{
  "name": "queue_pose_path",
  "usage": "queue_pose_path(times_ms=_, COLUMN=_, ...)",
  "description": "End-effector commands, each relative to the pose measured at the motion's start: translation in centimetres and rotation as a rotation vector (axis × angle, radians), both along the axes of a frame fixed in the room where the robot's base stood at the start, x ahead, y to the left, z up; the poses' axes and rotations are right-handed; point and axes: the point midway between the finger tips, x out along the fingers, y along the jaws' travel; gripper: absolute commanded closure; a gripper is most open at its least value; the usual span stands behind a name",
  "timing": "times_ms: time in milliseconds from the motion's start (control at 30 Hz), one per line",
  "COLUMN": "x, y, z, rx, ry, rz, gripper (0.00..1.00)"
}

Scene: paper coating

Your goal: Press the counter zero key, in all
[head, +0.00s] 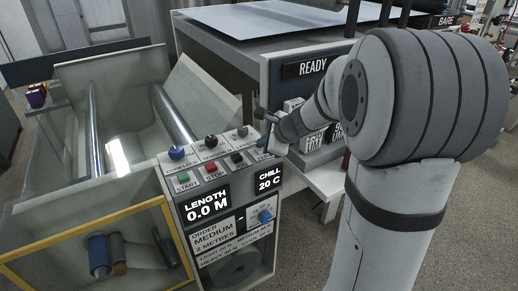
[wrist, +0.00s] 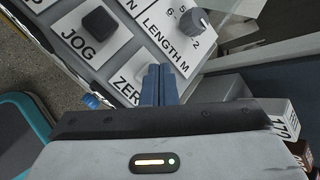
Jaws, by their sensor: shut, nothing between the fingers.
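The control panel (head: 180,160) carries a row of keys and knobs, and its length display (head: 207,204) reads 0.0 M. In the wrist view the label beginning "ZER" (wrist: 128,84) shows at the fingertips, its end hidden by them. The zero key itself is hidden behind my fingers. My gripper (wrist: 160,70) is shut and empty, its blue fingers pointing at the panel beside that label. Whether they touch the key I cannot tell. In the head view my gripper (head: 265,148) is at the right end of the key row.
The black JOG key (wrist: 100,25) and the length knob (wrist: 193,22) are close to the fingers. The green START key (head: 183,177) and red STOP key (head: 210,167) lie further left. A machine with a READY display (head: 305,68) stands behind my arm.

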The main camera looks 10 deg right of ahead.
Motion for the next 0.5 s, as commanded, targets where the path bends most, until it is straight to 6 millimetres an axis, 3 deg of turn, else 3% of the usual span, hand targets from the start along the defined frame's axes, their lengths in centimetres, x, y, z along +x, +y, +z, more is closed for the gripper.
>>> queue_pose_path(times_ms=500, x=-0.01, y=0.02, z=0.78, rx=0.0, ry=0.001, rz=0.001, gripper=1.0)
